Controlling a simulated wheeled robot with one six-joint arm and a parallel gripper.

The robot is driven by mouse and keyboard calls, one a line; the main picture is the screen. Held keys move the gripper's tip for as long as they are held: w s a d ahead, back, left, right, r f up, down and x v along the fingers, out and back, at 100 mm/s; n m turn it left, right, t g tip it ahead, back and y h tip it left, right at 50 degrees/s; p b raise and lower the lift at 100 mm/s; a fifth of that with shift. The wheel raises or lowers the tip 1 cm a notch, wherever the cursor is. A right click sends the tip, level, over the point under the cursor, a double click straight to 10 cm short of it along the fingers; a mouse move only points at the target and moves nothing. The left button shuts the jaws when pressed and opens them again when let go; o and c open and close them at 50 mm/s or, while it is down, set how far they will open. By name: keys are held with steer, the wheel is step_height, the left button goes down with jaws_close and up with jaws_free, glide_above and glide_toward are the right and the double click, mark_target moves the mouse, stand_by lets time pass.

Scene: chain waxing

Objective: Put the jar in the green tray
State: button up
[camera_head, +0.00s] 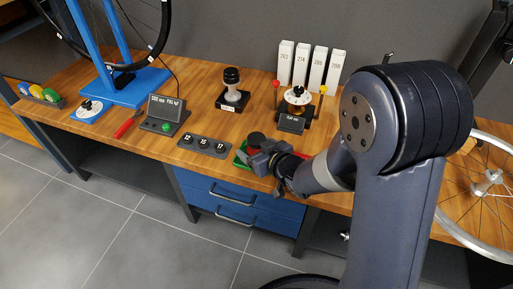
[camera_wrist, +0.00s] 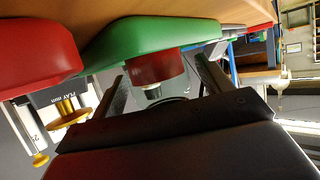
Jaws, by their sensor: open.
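The green tray (camera_head: 239,156) is at the front edge of the workbench, partly covered by my gripper (camera_head: 258,155). In the wrist view the green tray (camera_wrist: 145,38) fills the upper middle, and its rim faces me. The jar (camera_wrist: 157,73) is dark red with a pale ring and a dark end; it projects from behind the tray's rim and appears to be in the tray. Its dark round shape shows above my gripper in the head view (camera_head: 256,138). My gripper in the wrist view (camera_wrist: 163,72) is open, with one finger at each side of the jar. Contact cannot be told.
A red tray (camera_wrist: 35,50) lies beside the green one. A black stand (camera_head: 232,95) is farther back. Wheels flank the bench.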

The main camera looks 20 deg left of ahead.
steer(key=p+v, duration=0.3)
steer(key=v, duration=0.9)
steer(key=shift+r, duration=0.1)
steer(key=shift+d, duration=0.1)
